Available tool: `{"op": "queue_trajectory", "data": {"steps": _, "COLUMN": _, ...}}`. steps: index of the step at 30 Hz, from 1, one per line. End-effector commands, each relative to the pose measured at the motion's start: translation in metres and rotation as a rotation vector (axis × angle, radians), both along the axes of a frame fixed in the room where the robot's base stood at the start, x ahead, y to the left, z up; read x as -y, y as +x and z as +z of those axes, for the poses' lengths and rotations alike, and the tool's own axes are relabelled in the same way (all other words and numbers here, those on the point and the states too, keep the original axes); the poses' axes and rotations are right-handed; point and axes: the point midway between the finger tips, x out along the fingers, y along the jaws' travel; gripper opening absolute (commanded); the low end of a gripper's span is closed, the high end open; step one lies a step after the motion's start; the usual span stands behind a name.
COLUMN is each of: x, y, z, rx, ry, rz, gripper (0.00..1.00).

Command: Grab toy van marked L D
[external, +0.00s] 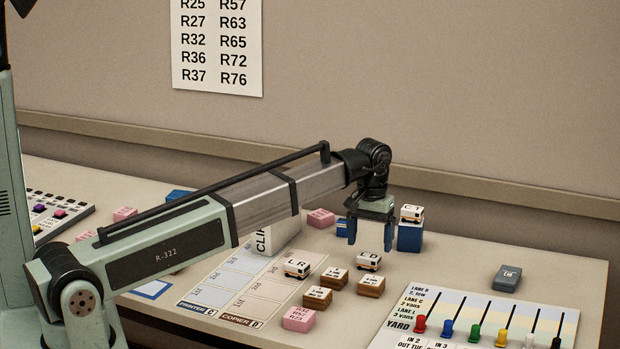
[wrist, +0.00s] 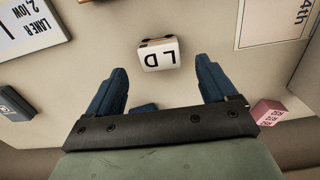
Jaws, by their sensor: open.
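The toy van marked L D (external: 369,262) is white with a dark and orange lower band. It sits on the table in front of my gripper (external: 370,245), near several wooden blocks. My gripper is open and empty, fingers pointing down, behind the van in the external view. In the wrist view the van (wrist: 158,55) shows its L D roof upside down, ahead of and between the spread blue fingertips (wrist: 161,70). I see no finger touching it. How high the fingertips are above the table is hard to tell.
A similar van marked L R (external: 297,269) stands to the left. A van marked C T (external: 411,213) sits on a blue block (external: 409,239) close right of my gripper. Wooden blocks (external: 335,279) and a pink block (external: 299,318) lie in front. A lane board (external: 470,325) is at right.

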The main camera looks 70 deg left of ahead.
Motion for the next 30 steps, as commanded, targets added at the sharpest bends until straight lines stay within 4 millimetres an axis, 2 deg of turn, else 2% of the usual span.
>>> {"op": "queue_trajectory", "data": {"steps": 5, "x": 0.001, "y": -0.001, "z": -0.013, "rx": -0.002, "ry": -0.001, "rz": 0.0, "gripper": 0.85}}
{"op": "queue_trajectory", "data": {"steps": 13, "x": 0.001, "y": -0.002, "z": -0.046, "rx": -0.001, "ry": -0.001, "rz": 0.0, "gripper": 0.85}}
{"op": "queue_trajectory", "data": {"steps": 22, "x": 0.001, "y": -0.001, "z": -0.05, "rx": 0.0, "ry": 0.0, "rz": 0.0, "gripper": 0.85}}
{"op": "queue_trajectory", "data": {"steps": 30, "x": 0.001, "y": -0.001, "z": -0.05, "rx": 0.0, "ry": 0.0, "rz": 0.0, "gripper": 0.59}}
